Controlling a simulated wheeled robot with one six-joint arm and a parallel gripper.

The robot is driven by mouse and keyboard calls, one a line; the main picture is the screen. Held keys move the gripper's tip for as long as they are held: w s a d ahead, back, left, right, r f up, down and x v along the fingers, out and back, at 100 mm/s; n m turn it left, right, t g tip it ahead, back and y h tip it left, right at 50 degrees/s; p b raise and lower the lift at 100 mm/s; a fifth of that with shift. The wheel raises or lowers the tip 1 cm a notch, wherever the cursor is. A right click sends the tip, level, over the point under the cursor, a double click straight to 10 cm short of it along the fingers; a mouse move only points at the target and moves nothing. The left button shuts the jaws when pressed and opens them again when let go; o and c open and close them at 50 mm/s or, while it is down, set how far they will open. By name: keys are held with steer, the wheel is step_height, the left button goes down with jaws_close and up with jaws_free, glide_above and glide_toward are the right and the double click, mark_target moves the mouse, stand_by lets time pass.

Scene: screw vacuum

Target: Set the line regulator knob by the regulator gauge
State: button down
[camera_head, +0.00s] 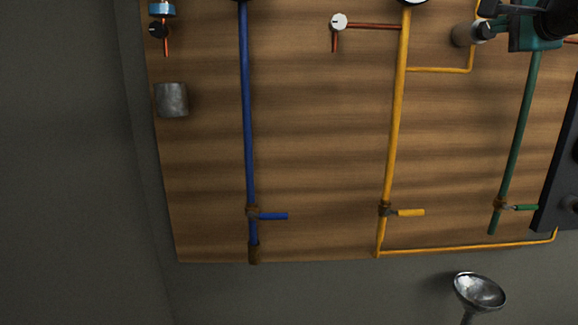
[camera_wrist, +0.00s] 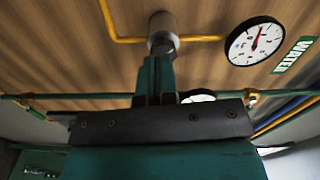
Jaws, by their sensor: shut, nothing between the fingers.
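The regulator, a grey cylinder (camera_wrist: 161,24) on a yellow pipe, is at the top middle of the wrist view.
A green label (camera_wrist: 294,54) is beside the gauge. Another dial (camera_wrist: 198,96) is partly hidden behind my gripper. Blue (camera_head: 246,110), yellow (camera_head: 396,110) and green (camera_head: 518,120) pipes with lever valves run down the wooden board. A metal funnel (camera_head: 480,292) is below.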

mark_target(484, 26)
steer(key=shift+m, duration=0.9)
steer(key=w+p, duration=0.3)
steer(key=w, duration=0.3)
steer(key=shift+r, duration=0.2)
steer(key=shift+d+r+p, duration=0.1)
steer(key=shift+d+p, duration=0.05)
steer(key=shift+p, duration=0.15)
